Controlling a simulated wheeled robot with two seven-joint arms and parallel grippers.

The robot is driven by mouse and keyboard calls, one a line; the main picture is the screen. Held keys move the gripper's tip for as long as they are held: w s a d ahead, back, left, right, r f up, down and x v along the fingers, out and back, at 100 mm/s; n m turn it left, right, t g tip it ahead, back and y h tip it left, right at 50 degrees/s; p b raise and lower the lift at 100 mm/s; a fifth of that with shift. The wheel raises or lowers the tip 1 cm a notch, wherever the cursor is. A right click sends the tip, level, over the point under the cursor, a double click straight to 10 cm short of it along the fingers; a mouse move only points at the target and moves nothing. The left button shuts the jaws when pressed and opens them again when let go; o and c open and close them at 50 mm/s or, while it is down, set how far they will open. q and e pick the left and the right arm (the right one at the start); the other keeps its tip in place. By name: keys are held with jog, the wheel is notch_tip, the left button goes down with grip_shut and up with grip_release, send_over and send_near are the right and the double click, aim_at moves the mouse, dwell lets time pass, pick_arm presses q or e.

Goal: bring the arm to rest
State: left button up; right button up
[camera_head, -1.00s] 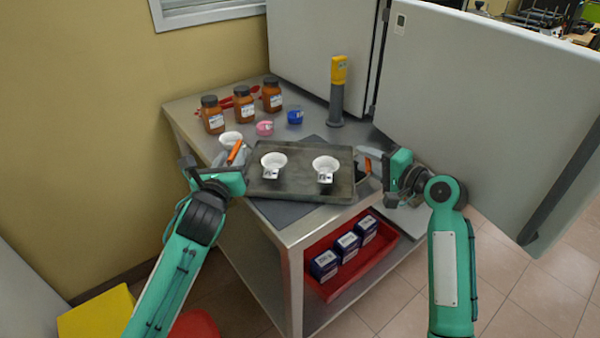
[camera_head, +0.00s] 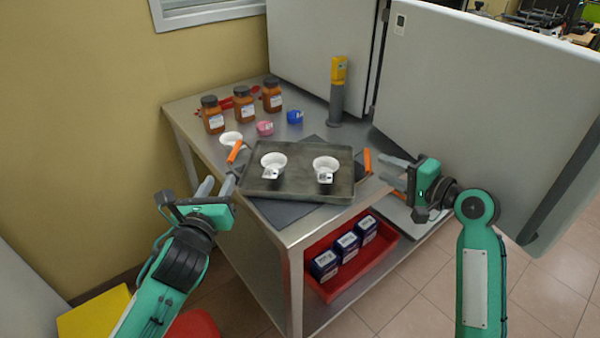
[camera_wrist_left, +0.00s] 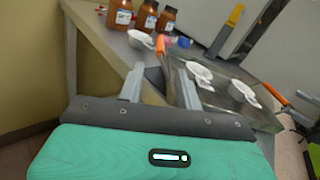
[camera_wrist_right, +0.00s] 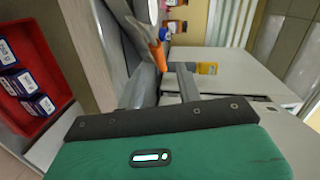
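My left gripper (camera_head: 215,188) is open and empty, just left of the tray's left orange handle (camera_head: 235,152) and apart from it. Its two fingers show spread in the left wrist view (camera_wrist_left: 160,85). My right gripper (camera_head: 396,170) is open and empty, right of the tray's right orange handle (camera_head: 367,161). Its spread fingers also show in the right wrist view (camera_wrist_right: 160,88).
The steel table (camera_head: 185,110) holds several brown bottles (camera_head: 244,104), a white bowl (camera_head: 230,139), pink and blue cups (camera_head: 265,128) (camera_head: 295,117) and a yellow-topped grey device (camera_head: 338,90). A red bin (camera_head: 330,288) with blue boxes sits below. A large grey door (camera_head: 480,110) stands close behind my right arm.

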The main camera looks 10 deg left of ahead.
jog(key=shift+s+d+r, duration=0.1)
jog(key=shift+s+d, duration=0.35)
